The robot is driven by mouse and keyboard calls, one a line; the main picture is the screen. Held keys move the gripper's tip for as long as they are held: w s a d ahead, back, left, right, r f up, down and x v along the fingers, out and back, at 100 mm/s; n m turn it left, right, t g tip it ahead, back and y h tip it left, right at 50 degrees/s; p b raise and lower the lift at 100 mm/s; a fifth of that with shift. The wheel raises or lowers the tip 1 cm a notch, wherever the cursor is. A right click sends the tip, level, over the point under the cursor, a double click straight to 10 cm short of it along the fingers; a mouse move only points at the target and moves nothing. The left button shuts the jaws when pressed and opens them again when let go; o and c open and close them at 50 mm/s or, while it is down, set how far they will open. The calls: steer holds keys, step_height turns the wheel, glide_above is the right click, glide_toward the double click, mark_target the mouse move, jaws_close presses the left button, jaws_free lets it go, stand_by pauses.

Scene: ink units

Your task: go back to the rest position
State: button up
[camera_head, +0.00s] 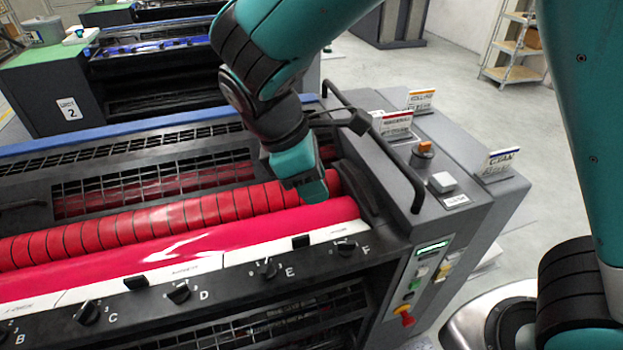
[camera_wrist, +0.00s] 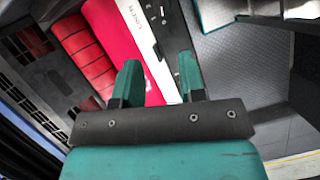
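My gripper (camera_head: 308,186) hangs over the right end of the ink unit, above the red segmented roller (camera_head: 150,220) and the glossy magenta roller (camera_head: 200,247). In the wrist view my gripper (camera_wrist: 158,75) shows two teal fingers standing apart with nothing held between them. Behind them the red segmented roller (camera_wrist: 88,62) and the magenta roller (camera_wrist: 115,35) show. I cannot tell how much room there is between the fingertips and the rollers.
A row of black knobs lettered B to F (camera_head: 178,292) runs along the front edge. A black rail (camera_head: 395,170) and a grey side cabinet (camera_head: 440,190) with labelled cards stand right of my gripper. Another unit marked 2 (camera_head: 68,108) is behind left. Grey floor (camera_head: 465,80) lies open behind right.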

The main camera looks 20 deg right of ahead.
steer(key=shift+a+r, duration=0.1)
steer(key=shift+r, duration=0.2)
steer(key=s+d+r+m+y+b, duration=0.1)
steer(key=s+r+m+y, duration=0.1)
steer(key=s+m+y, duration=0.2)
steer(key=s+d+r+m+t+y+b, duration=0.1)
steer(key=s+m+y, duration=0.3)
steer(key=s, duration=0.6)
steer(key=shift+d+r+y+b, duration=0.15)
steer(key=shift+r+y+b, duration=0.25)
steer(key=shift+r, duration=0.5)
steer(key=shift+s, duration=0.1)
